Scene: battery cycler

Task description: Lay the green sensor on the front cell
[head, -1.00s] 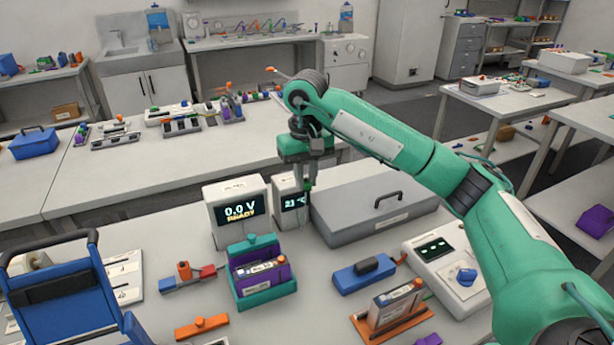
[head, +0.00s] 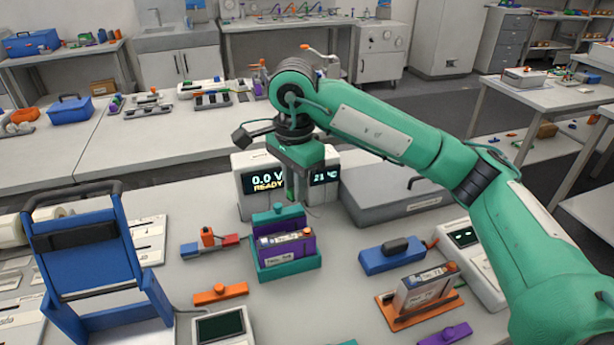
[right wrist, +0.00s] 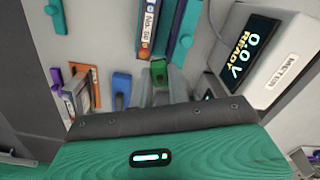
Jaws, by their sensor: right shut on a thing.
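My right gripper (head: 294,199) is just behind and above the teal cradle (head: 290,270), in front of the meter. It is shut on the small green sensor (right wrist: 159,72), seen between the fingers in the right wrist view; in the head view the sensor is hard to make out. A purple cell (head: 288,250) with a white label stands in the teal cradle. A grey cell (head: 430,287) stands in the orange cradle (head: 397,318), nearer the front right. I cannot tell by name which is the front cell. My left gripper is not in view.
The meter (head: 255,206) reads 0.0 V READY, beside a second display (head: 326,178) and a grey lidded box (head: 405,205). A blue clamp (head: 385,259) lies right of the teal cradle. A blue upright frame (head: 90,262) stands at left.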

